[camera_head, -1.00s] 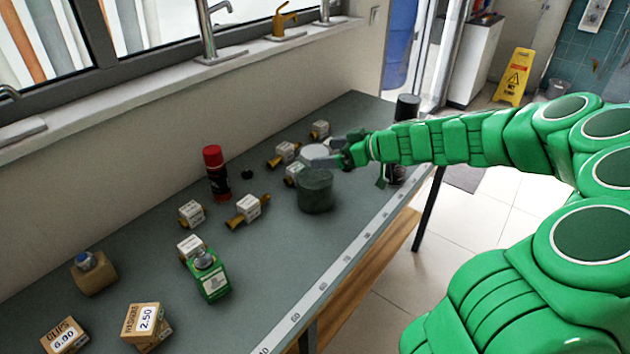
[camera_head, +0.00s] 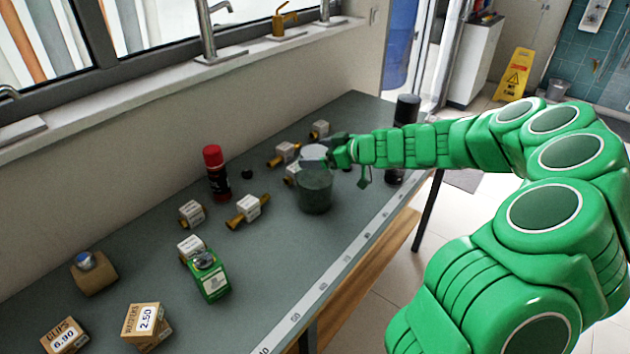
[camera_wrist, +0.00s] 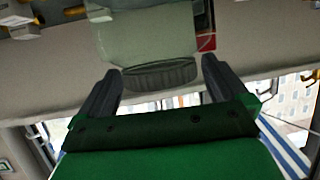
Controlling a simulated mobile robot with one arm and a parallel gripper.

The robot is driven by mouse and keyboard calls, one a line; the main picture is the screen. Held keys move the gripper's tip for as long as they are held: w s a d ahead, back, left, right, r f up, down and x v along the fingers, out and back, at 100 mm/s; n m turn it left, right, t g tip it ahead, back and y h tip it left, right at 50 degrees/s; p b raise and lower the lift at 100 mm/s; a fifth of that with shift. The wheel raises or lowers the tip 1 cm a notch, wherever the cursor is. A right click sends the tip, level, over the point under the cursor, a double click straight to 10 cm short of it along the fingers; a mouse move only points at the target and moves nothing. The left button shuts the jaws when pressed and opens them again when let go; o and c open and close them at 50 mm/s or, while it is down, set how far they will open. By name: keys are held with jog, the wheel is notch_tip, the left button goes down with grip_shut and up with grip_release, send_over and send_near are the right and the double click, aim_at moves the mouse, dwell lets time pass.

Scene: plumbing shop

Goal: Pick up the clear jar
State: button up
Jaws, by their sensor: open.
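The clear jar (camera_head: 314,192) stands upright on the grey workbench (camera_head: 365,121), greenish and see-through, with a pale lid on top. In the wrist view the jar (camera_wrist: 150,35) appears upside down, its ridged grey lid between the two dark fingers. My gripper (camera_head: 325,147) is at the lid's height, on its far right side in the head view. In the wrist view my gripper (camera_wrist: 160,82) is open, with gaps on both sides of the lid. Whether a finger touches the jar cannot be told.
Boxed brass fittings (camera_head: 285,152) lie behind the jar, another (camera_head: 248,208) to its left. A red-capped can (camera_head: 217,173) stands nearer the wall. A dark cylinder (camera_head: 406,108) stands beyond my arm. A green box (camera_head: 210,278) and priced boxes (camera_head: 142,322) are at the near left.

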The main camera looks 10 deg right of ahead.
jog(key=shift+w+a+f, duration=0.3)
jog(key=shift+w+a, duration=0.05)
jog(key=shift+a, duration=0.15)
grip_shut()
dwell(0.3)
